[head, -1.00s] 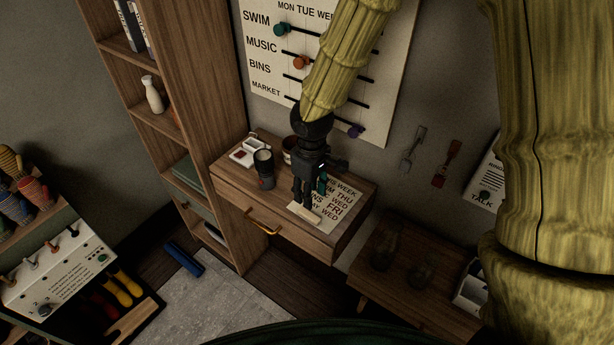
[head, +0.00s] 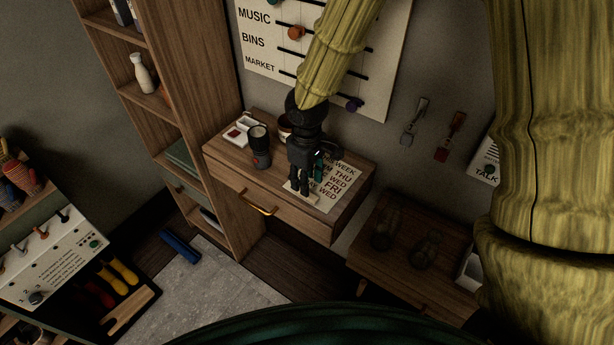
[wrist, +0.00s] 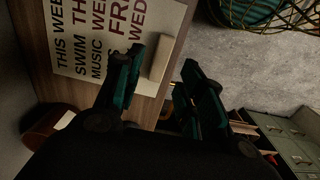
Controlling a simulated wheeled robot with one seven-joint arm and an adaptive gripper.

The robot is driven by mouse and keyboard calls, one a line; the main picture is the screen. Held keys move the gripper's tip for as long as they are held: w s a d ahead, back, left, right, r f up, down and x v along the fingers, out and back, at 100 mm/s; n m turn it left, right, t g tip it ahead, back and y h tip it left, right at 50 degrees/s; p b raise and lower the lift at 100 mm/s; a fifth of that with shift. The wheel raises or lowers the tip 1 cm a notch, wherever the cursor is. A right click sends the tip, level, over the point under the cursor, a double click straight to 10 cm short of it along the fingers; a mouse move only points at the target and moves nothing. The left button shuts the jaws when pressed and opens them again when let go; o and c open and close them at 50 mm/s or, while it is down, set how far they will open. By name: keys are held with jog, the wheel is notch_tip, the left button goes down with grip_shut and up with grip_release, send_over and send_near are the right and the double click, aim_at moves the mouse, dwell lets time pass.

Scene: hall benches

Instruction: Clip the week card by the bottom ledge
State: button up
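The week card (head: 333,189) is a cream sheet with dark and red lettering, lying flat on the wooden drawer table. It also shows in the wrist view (wrist: 103,58). Its bottom ledge (wrist: 161,58) is a pale bar along the card's lower edge; in the head view its end (head: 313,201) shows beside my fingertips. My gripper (head: 299,191) points down at the ledge. In the wrist view my teal-padded fingers (wrist: 160,82) stand apart, with the ledge in line with the gap between them. I cannot tell whether they touch it.
A dark cup (head: 260,150), a white tray (head: 237,131) and a small bowl (head: 284,128) stand behind on the table. Glass jars (head: 384,235) stand at right.

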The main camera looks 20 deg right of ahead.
jog(key=shift+f+b, duration=1.05)
jog(key=shift+f, duration=1.3)
grip_shut()
jog(key=shift+r, duration=0.15)
jog(key=shift+r+p, duration=3.5)
jog(key=shift+r, duration=0.4)
